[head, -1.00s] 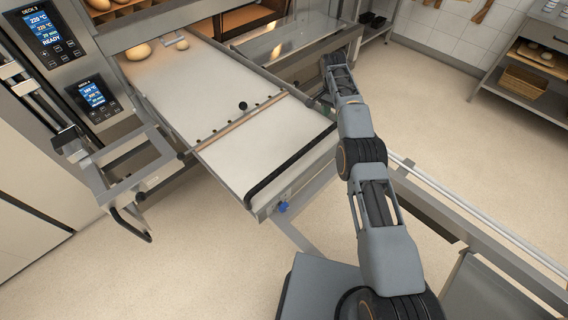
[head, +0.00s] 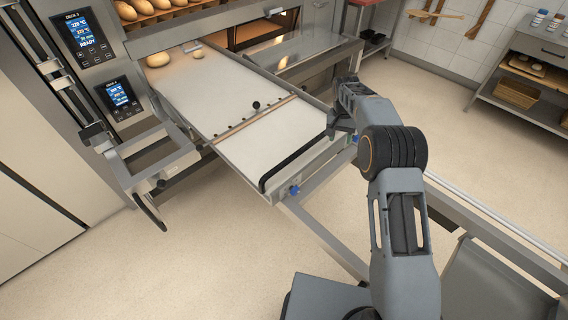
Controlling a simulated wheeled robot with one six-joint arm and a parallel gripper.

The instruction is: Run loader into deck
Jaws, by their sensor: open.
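The loader (head: 235,95), a long pale belt in a metal frame, slopes down across the view from the oven front. A wooden crossbar with a black knob (head: 256,105) spans its belt, and a black bar (head: 300,160) runs along its near end. Dough pieces (head: 158,60) sit at its far end, by the oven. My gripper (head: 333,131) is open beside the right end of the black bar. Its fingers are small and partly hidden by the arm, and I cannot tell whether they touch the loader.
Oven control panels (head: 88,35) and a metal bracket with a handle (head: 150,160) stand left of the loader. Loaves (head: 145,8) lie in the deck above. A shelf unit (head: 530,80) is at the right. The floor at the front left is clear.

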